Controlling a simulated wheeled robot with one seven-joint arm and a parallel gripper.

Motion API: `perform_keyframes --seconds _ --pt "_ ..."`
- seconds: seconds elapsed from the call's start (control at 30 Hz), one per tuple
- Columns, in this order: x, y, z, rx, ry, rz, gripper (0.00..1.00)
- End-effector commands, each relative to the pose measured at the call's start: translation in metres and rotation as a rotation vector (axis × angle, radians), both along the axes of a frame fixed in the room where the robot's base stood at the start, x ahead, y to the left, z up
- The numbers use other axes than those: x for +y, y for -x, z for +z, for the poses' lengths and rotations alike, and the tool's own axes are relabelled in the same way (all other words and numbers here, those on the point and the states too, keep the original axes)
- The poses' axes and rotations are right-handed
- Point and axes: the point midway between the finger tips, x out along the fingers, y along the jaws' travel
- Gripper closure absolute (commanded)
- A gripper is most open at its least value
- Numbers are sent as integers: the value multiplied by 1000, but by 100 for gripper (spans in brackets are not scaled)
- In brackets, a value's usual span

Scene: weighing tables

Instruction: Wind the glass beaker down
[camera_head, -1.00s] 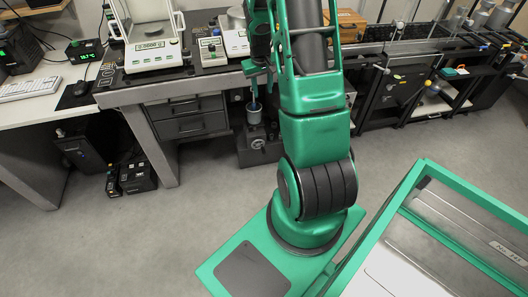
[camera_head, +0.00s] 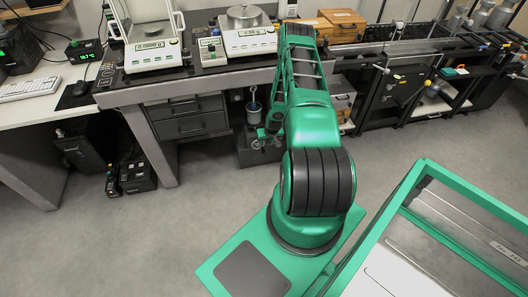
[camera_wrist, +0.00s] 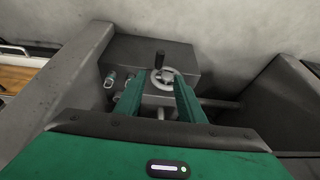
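In the wrist view the box (camera_wrist: 185,58) carries a small metal handwheel (camera_wrist: 170,80) with a black crank handle (camera_wrist: 160,60). My gripper (camera_wrist: 158,85) is open. Its two green fingers point at the box, and the handwheel shows between and just beyond their tips. I cannot tell whether they touch it. The beaker is not seen in the wrist view.
The table edge (camera_head: 215,82) is above the box, with two balances (camera_head: 152,52) (camera_head: 246,42) on top. A drawer unit (camera_head: 190,118) stands left of the box and black frames (camera_head: 395,100) stand to the right. Open floor (camera_head: 205,205) lies in front.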

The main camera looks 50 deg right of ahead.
Motion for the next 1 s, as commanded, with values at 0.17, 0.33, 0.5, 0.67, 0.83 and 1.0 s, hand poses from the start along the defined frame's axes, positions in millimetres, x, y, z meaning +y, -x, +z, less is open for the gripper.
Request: perform_keyframes --seconds 0.17,0.33,0.5,0.67,0.83,1.0 --pt "0 3 -18 -11 -1 -12 64" --pt "-2 -2 -33 -12 -1 -12 64" --pt "-6 -11 -59 -11 -2 -11 64" --pt "-11 -20 -82 -11 -1 -12 64" --pt "-15 -28 -102 -12 -2 -11 64" --pt "-17 -32 -113 -11 -1 -11 64"
